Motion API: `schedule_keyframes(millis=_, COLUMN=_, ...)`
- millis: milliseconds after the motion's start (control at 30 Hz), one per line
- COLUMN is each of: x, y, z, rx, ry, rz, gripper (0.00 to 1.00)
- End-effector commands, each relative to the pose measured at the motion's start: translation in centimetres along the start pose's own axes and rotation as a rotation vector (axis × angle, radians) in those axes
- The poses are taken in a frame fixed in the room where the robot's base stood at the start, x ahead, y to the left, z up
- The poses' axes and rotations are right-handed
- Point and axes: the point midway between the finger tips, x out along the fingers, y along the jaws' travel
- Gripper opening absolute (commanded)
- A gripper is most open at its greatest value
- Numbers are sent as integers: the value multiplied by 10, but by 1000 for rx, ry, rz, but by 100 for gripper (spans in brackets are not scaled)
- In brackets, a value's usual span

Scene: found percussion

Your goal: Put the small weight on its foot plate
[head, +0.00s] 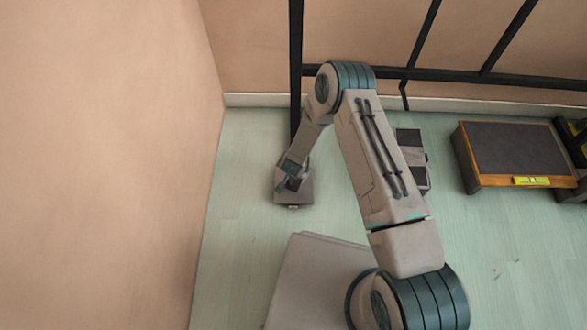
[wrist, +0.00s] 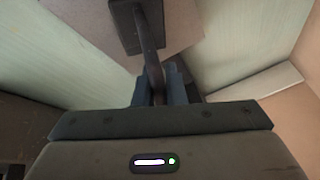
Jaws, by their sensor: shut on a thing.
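My gripper (head: 291,183) is low at the left, over a grey-brown, square-edged piece (head: 305,197) on the floor side. In the wrist view my gripper (wrist: 167,88) has its fingers closed around a slim dark bar (wrist: 154,66). The bar runs to a dark rectangular block (wrist: 126,30) beyond the fingertips. A flat brownish plate (wrist: 183,25) shows behind the block. I cannot tell whether the block touches the plate. The small weight is not clearly told apart from these pieces in the head view, where my gripper covers part of them.
A black metal frame (head: 296,60) stands along the back wall. A dark-topped box (head: 409,138) is partly behind my arm. A wood-edged platform (head: 512,145) with a yellow level (head: 532,181) stands at right. The left wall (head: 150,150) is close; pale floor (head: 240,190) between is clear.

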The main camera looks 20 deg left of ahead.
Motion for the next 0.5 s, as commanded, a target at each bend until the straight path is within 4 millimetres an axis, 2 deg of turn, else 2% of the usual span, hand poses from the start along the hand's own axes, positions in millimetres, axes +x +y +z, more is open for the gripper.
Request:
schedule_keyframes(millis=100, x=3, y=0, z=1, rx=-1, ry=1, rz=-1, gripper=0)
schedule_keyframes(millis=133, x=4, y=1, z=1, rx=-1, ry=0, rz=0, gripper=13)
schedule_keyframes(millis=200, x=3, y=1, z=1, rx=0, ry=0, rz=0, gripper=32)
schedule_keyframes(millis=500, x=2, y=1, z=0, rx=0, ry=0, rz=0, gripper=32)
